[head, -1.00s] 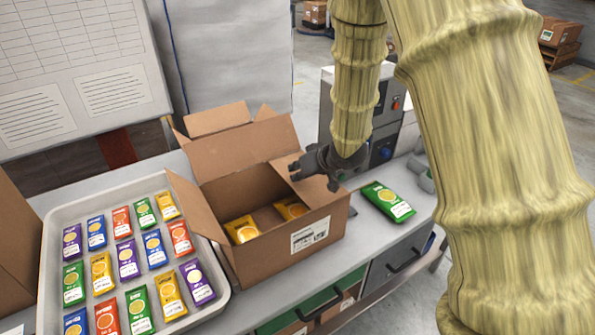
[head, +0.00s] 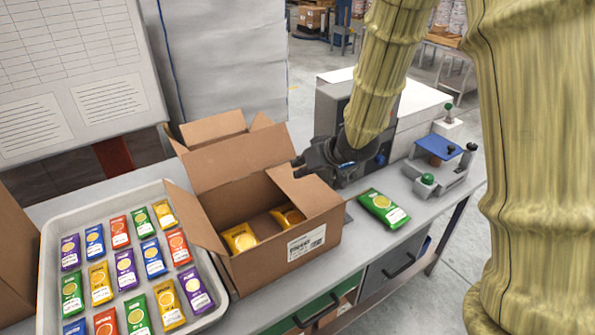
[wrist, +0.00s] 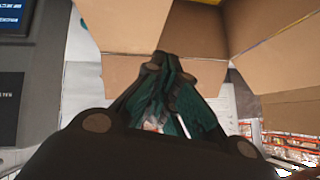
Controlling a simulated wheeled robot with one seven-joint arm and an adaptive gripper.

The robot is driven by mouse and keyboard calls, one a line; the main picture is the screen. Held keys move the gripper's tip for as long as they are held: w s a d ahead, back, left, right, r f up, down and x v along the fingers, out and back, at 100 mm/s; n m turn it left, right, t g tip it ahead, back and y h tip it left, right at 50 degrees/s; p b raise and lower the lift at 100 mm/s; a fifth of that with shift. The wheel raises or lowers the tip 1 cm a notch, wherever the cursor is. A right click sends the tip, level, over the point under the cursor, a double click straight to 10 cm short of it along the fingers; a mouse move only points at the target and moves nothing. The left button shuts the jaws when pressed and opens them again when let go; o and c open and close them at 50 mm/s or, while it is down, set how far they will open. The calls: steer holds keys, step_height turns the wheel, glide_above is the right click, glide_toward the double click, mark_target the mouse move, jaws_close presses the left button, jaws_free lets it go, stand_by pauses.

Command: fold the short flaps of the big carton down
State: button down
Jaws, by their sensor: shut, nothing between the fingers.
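The big open carton (head: 262,262) stands on the bench with yellow packets (head: 240,238) inside. Its left short flap (head: 194,218) stands up and leans outward. Its right short flap (head: 308,190) slants inward over the right end of the opening. The far long flap (head: 240,152) stands raised; I cannot clearly make out the near long flap. My gripper (head: 298,168) is shut and empty, just above and behind the right flap at the carton's right end. In the wrist view the closed fingertips (wrist: 165,62) overlap brown cardboard (wrist: 130,72); contact is unclear.
A tray (head: 50,240) of coloured packets sits left of the carton. A green packet (head: 383,208) lies on the bench to the right, before a grey machine (head: 330,110) and a blue-topped device (head: 445,148). Another brown carton (head: 12,255) stands at the far left.

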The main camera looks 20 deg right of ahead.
steer(key=shift+a+b+v, duration=0.15)
steer(key=shift+b+v, duration=0.05)
steer(key=shift+v, duration=0.9)
steer(key=shift+a+b+v, duration=0.15)
steer(key=shift+a+v, duration=0.05)
steer(key=shift+v, duration=0.95)
steer(key=shift+s, duration=0.1)
